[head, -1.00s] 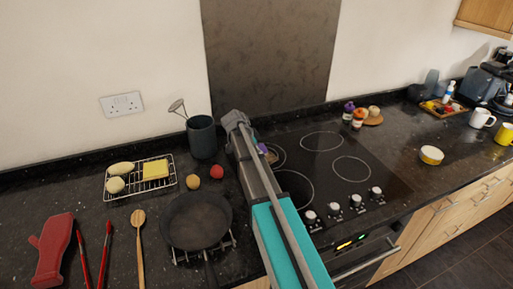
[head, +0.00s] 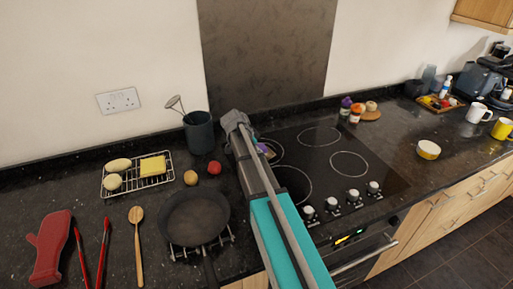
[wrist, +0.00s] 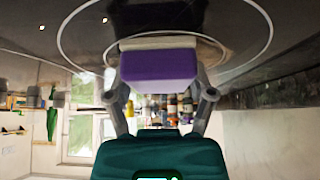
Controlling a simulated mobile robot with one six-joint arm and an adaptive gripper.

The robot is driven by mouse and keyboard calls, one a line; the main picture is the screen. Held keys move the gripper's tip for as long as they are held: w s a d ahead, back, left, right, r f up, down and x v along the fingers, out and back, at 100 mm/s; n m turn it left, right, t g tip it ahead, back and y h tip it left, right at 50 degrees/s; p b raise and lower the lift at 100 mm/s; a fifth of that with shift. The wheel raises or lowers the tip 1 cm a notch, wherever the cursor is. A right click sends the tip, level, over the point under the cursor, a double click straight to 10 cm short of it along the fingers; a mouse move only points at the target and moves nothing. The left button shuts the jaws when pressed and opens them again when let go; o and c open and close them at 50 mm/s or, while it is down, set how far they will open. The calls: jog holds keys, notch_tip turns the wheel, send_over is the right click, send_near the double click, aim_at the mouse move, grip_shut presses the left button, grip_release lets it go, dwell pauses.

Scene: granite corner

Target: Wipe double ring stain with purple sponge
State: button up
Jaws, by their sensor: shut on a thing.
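The purple sponge (wrist: 158,66) has a pale far layer and sits between the fingers of my gripper (wrist: 160,90), which is shut on it. In the wrist view it is at or just above the dark hob glass; I cannot tell whether it touches. A large pale ring (wrist: 262,52) and a smaller ring inside it show around the sponge. I cannot tell stain from printed hob marking. In the head view a bit of the sponge (head: 263,148) shows beside my arm over the hob's left rear; my arm hides most of it and the gripper.
The black hob (head: 325,145) has several ringed zones and front knobs. A dark pan (head: 195,217), a red ball (head: 214,167) and a utensil pot (head: 199,131) stand left of my arm. A yellow-and-white bowl (head: 428,150) stands on the right counter.

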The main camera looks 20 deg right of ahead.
aim_at(271, 159)
jog(key=shift+s+f, duration=0.15)
jog(key=shift+s, duration=0.8)
jog(key=shift+s, duration=1.9)
jog(key=shift+d, duration=0.15)
jog(key=shift+d, duration=0.75)
